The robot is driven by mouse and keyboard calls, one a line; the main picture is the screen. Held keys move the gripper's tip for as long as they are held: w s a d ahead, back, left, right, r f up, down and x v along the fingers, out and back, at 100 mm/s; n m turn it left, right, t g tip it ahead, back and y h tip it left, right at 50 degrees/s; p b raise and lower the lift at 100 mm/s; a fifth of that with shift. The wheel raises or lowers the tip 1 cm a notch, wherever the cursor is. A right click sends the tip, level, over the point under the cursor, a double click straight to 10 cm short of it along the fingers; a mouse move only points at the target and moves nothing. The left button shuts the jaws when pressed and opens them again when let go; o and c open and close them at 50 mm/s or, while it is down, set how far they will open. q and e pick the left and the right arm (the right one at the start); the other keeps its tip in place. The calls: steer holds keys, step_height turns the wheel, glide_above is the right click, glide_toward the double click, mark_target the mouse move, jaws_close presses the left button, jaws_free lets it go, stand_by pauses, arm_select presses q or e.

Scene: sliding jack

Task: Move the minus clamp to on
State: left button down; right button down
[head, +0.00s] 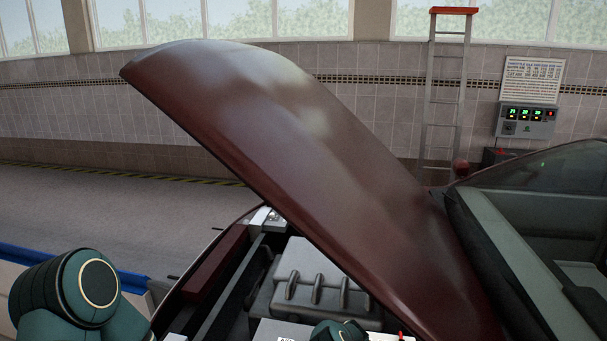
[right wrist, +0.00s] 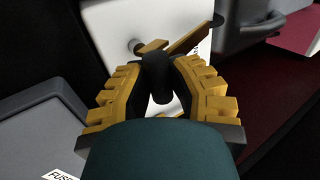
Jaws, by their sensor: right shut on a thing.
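In the right wrist view my right gripper (right wrist: 160,88) has its yellow-padded fingers shut on a dark clamp (right wrist: 157,70), taken to be the minus clamp. A yellow metal piece (right wrist: 188,38) extends from just above it toward the upper right. I cannot tell whether the clamp touches the post. In the head view only a dark green part of my right arm shows at the bottom edge. My left gripper is out of view.
The raised dark red hood (head: 290,140) slopes over the engine bay. A grey engine cover (head: 310,280) stands in the bay. A small red piece (head: 401,335) shows at the bottom edge. In the wrist view a grey box (right wrist: 40,115) with a label lies lower left.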

steer(key=shift+c, duration=0.7)
jaws_free()
steer(key=shift+r, duration=4)
steer(key=shift+s, duration=0.1)
